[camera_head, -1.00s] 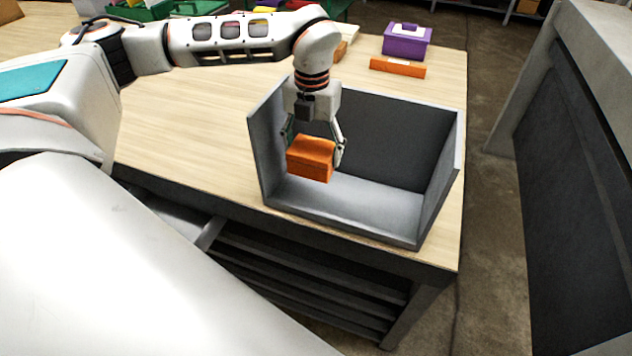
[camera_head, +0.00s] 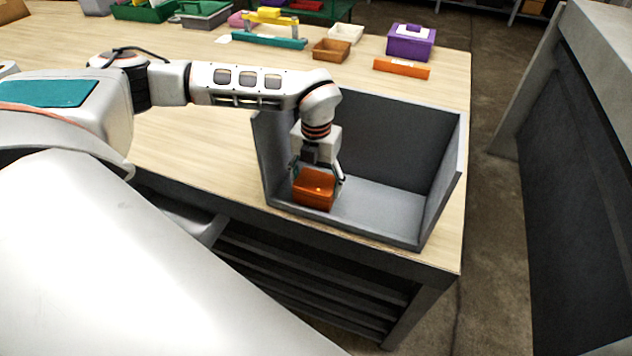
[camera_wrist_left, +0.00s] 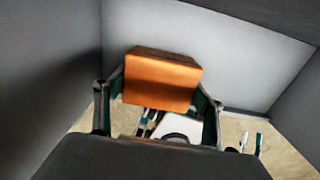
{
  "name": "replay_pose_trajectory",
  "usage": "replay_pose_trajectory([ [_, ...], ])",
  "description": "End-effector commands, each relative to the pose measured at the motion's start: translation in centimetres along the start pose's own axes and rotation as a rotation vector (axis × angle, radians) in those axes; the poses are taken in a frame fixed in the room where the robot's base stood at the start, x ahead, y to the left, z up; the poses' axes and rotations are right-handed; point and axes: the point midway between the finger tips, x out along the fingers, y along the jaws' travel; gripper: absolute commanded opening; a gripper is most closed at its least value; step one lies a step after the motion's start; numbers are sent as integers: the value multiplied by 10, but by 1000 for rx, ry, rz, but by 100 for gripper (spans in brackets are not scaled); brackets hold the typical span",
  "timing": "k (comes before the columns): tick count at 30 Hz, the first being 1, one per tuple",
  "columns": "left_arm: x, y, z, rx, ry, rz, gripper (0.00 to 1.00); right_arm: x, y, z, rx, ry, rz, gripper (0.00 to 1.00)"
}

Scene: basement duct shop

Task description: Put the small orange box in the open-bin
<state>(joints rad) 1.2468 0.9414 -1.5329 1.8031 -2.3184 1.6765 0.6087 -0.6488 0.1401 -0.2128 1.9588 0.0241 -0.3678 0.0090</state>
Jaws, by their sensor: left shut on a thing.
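The small orange box (camera_head: 314,189) is between the fingers of my left gripper (camera_head: 318,183), inside the left part of the grey open-bin (camera_head: 385,206). My left gripper is shut on the box and points down. The box is low, close to the bin's floor; I cannot tell whether it touches. In the left wrist view the orange box (camera_wrist_left: 162,80) sits between the two fingers (camera_wrist_left: 160,100), with the grey bin walls (camera_wrist_left: 210,45) around it. The bin's front is low and open. My right gripper is not in view.
The bin stands at the wooden table's (camera_head: 190,160) front right corner. Behind it are a purple box (camera_head: 410,43), a flat orange piece (camera_head: 401,69), a brown tray (camera_head: 331,50) and a white tray (camera_head: 346,33). A grey cabinet (camera_head: 570,150) stands right, across a floor gap.

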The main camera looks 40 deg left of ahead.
Motion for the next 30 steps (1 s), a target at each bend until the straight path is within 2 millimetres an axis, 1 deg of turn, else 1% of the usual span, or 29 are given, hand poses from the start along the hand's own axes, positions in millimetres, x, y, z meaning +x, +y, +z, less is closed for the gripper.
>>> replay_pose_trajectory([
  [5, 3, 0, 0, 0, 0, 0, 43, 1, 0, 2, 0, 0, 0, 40],
  [6, 3, 0, 0, 0, 0, 0, 74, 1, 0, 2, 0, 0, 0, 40],
  [7, 3, 0, 0, 0, 0, 0, 82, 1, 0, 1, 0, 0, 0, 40],
  [8, 3, 0, 0, 1, 0, 0, 86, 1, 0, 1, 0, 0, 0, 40],
  [17, 2, 0, 0, 1, 0, 0, 86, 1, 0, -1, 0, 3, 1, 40],
  [21, -5, 0, 0, 1, -1, -1, 86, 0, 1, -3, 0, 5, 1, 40],
  [23, -12, -1, 1, 1, -3, -2, 86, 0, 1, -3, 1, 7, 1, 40],
  [25, -23, 0, 1, 2, -3, -2, 86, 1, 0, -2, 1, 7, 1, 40],
  [30, -59, 0, 1, 1, -5, -2, 86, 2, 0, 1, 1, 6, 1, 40],
])
